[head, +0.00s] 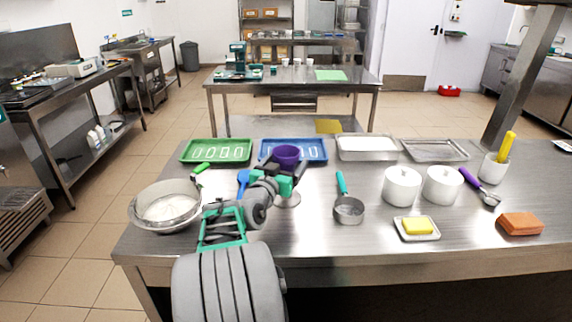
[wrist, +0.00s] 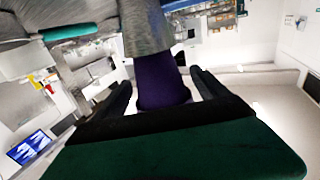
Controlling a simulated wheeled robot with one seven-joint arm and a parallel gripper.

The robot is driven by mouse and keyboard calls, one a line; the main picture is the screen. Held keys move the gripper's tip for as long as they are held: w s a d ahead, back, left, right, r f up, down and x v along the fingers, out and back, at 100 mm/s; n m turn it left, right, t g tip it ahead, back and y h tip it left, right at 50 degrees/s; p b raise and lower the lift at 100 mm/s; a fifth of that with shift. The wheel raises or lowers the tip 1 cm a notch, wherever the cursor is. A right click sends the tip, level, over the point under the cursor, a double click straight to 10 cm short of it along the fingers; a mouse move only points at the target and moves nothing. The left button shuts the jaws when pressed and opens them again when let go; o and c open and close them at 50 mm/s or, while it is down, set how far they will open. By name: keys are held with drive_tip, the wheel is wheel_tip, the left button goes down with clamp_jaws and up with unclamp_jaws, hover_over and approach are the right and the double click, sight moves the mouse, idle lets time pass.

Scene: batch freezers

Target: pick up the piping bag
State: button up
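The piping bag (head: 287,154) appears to be the purple, round-topped item standing upright on the near table. Below it a grey metal holder shows, its foot (head: 288,201) on the table. In the wrist view the purple body (wrist: 162,82) lies between my fingers, with the grey metal part (wrist: 146,28) beyond it. My gripper (head: 285,176) is at the bag's side, below its rim. Its two fingers (wrist: 164,92) stand apart on either side of the purple body. A narrow gap shows at the right finger; contact on the left is unclear. The arm hides part of the holder.
Green (head: 216,151) and blue (head: 318,150) trays stand behind. A large metal bowl (head: 165,205) is left; a teal-handled sieve (head: 348,210) and white pots (head: 402,186) are right. A blue-handled tool (head: 242,180) lies close to my arm.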

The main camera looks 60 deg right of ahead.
drive_tip(key=c, duration=1.4)
